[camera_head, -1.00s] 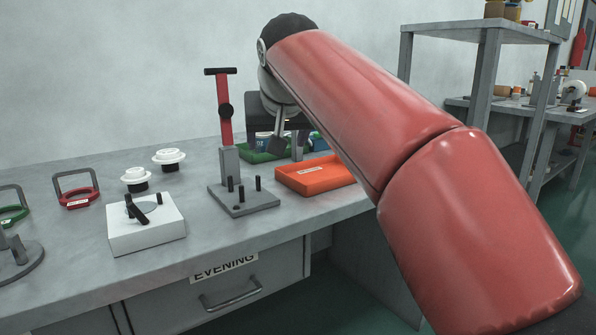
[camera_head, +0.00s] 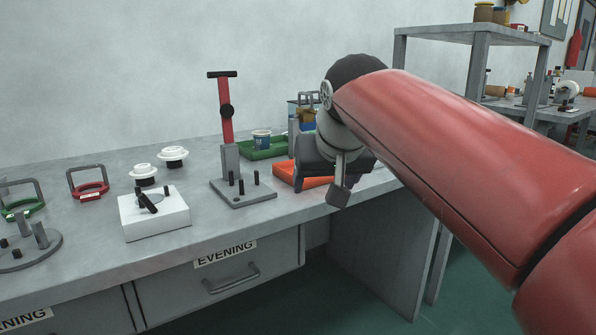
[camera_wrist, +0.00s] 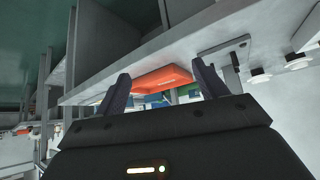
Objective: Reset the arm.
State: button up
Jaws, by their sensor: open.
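My red arm reaches in from the right in the head view. Its gripper (camera_head: 322,165) hangs in front of the orange tray (camera_head: 290,177), at the right end of the bench (camera_head: 110,262), and hides part of the tray. In the wrist view my gripper's two dark fingers (camera_wrist: 160,70) stand wide apart with nothing held between them. The orange tray also shows in the wrist view (camera_wrist: 163,78), beyond the fingertips and apart from them.
A red-handled press stand (camera_head: 226,110) and a white block (camera_head: 155,216) stand left of my gripper. A green tray (camera_head: 266,152) with a blue-and-white cup (camera_head: 262,138) lies behind. A grey shelf (camera_head: 470,37) rises at the right. Floor is open before the bench's right end.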

jog(key=s+d+f, duration=0.3)
jog(key=s+f, duration=0.4)
jog(key=s+d+f+m+g+p, duration=0.1)
jog(key=s+d+f, duration=0.3)
jog(key=s+f, duration=0.3)
jog(key=s+d+f+g+h+p, duration=0.1)
jog(key=s+d+f, duration=0.2)
jog(key=s+f, duration=0.3)
jog(key=shift+s+d+f+m, duration=0.4)
jog(key=shift+f, duration=0.1)
